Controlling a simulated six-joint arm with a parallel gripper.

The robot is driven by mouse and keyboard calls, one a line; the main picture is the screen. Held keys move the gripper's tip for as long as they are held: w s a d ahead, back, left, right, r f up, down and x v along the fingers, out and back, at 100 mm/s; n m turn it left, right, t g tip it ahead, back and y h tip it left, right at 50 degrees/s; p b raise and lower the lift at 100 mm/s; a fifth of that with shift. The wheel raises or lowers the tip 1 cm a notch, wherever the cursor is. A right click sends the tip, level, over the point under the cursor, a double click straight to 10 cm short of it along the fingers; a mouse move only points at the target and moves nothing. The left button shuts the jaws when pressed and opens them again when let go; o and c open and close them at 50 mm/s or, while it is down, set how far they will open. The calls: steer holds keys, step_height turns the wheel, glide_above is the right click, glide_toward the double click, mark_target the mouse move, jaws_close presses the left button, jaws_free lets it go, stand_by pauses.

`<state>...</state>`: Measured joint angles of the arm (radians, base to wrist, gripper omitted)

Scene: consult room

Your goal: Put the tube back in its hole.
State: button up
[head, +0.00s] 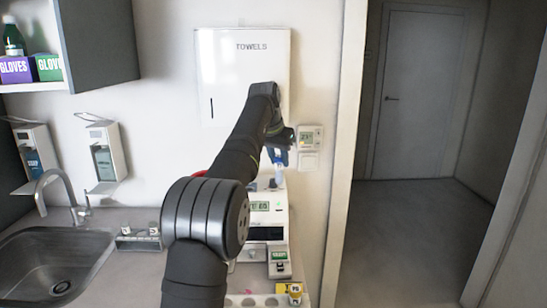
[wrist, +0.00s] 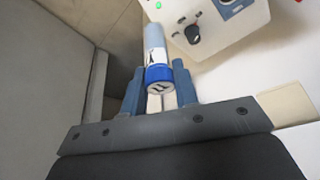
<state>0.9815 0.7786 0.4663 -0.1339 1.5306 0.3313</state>
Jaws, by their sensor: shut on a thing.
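The tube (wrist: 155,42) has a pale blue-grey body, a white label with a dark mark, and a blue end. In the wrist view it is between the two blue fingers of my gripper (wrist: 159,88), which is shut on it near the blue end. In the head view my gripper (head: 278,154) is raised in front of the wall, and the tube (head: 279,168) shows small below it, above a white device. A white strip with round holes (head: 238,301) shows at the bottom edge of the head view, partly cut off and partly hidden by my arm.
The white device (head: 281,222) with a lit display stands on the counter; its knob and green light show in the wrist view (wrist: 230,42). A small grey meter (head: 279,267) and a yellow-topped item (head: 294,290) sit before it. A sink (head: 50,262) is left, a doorway right.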

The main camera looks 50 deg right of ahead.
steer(key=s+a+f+n+t, duration=0.1)
steer(key=s+a+f+n, duration=0.3)
steer(key=s+a+f, duration=1.3)
steer(key=shift+s+a+f+t, duration=0.25)
steer(key=shift+a+f, duration=0.55)
steer(key=shift+a, duration=1.4)
steer(key=shift+w+f+y, duration=0.1)
steer(key=shift+f+y, duration=0.2)
steer(key=shift+f, duration=2.25)
steer(key=o, duration=1.1)
